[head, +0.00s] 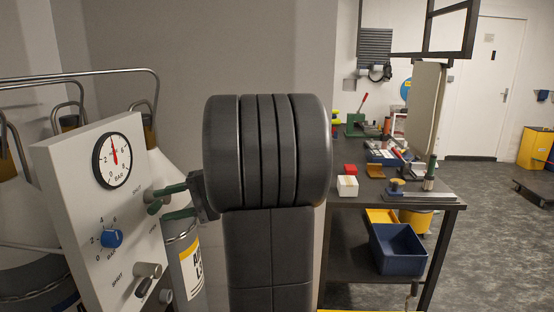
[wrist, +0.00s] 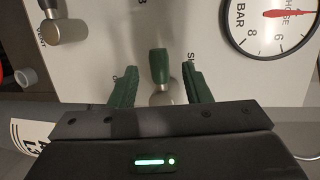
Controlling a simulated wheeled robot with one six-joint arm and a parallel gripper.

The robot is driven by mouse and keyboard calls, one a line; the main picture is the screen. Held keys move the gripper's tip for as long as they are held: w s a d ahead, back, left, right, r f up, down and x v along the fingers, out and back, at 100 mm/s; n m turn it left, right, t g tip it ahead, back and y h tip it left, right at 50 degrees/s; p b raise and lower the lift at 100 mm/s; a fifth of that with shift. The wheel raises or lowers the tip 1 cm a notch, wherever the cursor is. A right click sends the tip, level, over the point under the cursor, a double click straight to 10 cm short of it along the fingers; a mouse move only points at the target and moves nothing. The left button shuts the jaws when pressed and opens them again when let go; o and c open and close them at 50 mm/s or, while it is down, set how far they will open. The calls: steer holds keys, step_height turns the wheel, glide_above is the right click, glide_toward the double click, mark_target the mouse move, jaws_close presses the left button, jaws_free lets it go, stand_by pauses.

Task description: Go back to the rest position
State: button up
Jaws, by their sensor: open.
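My gripper (head: 173,202) is in front of the white control panel (head: 72,190), left of centre in the head view. In the wrist view its two green fingers (wrist: 160,78) stand apart. A green-tipped lever (wrist: 160,66) on a metal stem shows in the gap between them, with space on both sides. I cannot tell how far the fingertips are from the panel face. My dark arm hides much of the middle of the head view.
The panel carries a pressure gauge (head: 116,160), a blue knob (head: 112,238) and a lower lever (head: 148,270). A labelled cylinder (head: 188,262) stands close below my gripper. A dark workbench (head: 440,203) holding a white box (head: 347,186) is on the right. Open floor (head: 490,225) lies beyond it.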

mark_target(157, 211)
steer(key=b+v, duration=0.1)
steer(key=v, duration=0.9)
steer(key=p+x, duration=0.1)
steer(key=x, duration=1.3)
steer(key=shift+d+p, duration=0.1)
steer(key=shift+p, duration=0.25)
steer(key=shift+f+n+b, duration=0.4)
steer(key=shift+n+b, duration=0.1)
steer(key=shift+d+f+n+t+b, duration=0.15)
steer(key=shift+n+t+b, duration=0.25)
steer(key=shift+n, duration=0.3)
